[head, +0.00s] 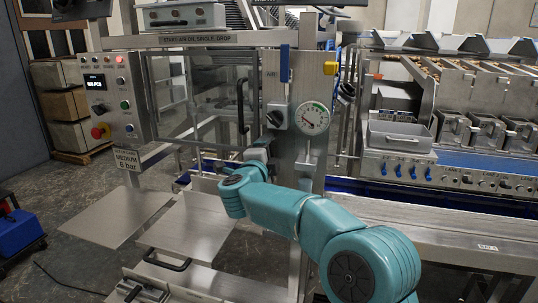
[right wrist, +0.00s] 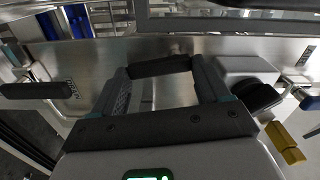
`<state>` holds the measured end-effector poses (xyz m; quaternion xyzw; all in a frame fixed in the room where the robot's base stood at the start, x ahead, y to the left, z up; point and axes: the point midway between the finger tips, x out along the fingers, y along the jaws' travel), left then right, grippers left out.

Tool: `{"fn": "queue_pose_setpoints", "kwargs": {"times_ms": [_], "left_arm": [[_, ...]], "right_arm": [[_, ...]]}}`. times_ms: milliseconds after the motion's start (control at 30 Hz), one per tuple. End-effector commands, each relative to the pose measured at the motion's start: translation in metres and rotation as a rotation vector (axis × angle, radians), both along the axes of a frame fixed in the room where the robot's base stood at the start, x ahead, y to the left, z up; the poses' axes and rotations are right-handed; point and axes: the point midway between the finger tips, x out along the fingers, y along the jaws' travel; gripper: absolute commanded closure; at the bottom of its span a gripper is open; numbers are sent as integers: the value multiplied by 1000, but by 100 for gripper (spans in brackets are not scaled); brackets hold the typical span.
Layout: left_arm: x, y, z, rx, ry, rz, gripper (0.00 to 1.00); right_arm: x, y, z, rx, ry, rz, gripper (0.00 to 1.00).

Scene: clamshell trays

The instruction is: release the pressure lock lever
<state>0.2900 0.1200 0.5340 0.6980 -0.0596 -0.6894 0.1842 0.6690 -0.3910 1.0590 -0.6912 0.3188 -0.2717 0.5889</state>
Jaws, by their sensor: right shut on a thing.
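My right gripper (head: 259,152) reaches the steel post (head: 301,84) from the lower right, at the post's left edge below the black knob (head: 276,118). In the right wrist view its two grey padded fingers (right wrist: 163,78) are closed on a dark bar (right wrist: 160,66), which looks like the grip of the pressure lock lever. In the head view the gripper and arm hide this grip. A round pressure gauge (head: 312,118) is on the post, right of the knob. A silver lever-like fitting (head: 306,165) sits below the gauge. My left gripper is not in view.
A clear guard door (head: 205,103) with a black handle (head: 241,106) is left of the post. A button panel (head: 108,98) with a red stop knob is further left. A yellow part (head: 330,68) and a blue lever (head: 284,63) sit higher up. A conveyor line is on the right.

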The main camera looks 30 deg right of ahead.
Motion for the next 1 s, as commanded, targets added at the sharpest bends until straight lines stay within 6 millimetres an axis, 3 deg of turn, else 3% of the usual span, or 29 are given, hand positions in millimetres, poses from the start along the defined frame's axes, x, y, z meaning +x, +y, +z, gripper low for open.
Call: {"fn": "queue_pose_setpoints", "kwargs": {"times_ms": [100, 133, 200, 567, 1000], "left_arm": [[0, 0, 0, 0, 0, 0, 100], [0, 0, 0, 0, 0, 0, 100], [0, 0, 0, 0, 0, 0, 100], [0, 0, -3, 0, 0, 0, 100], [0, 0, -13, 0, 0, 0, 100]], "right_arm": [[0, 0, 0, 3, -2, 1, 55], [0, 0, 0, 3, -2, 1, 15], [0, 0, 0, 3, -2, 1, 0], [-7, 10, 0, 0, 0, 3, 0], [-78, 94, 0, 1, -2, 6, 0]]}}
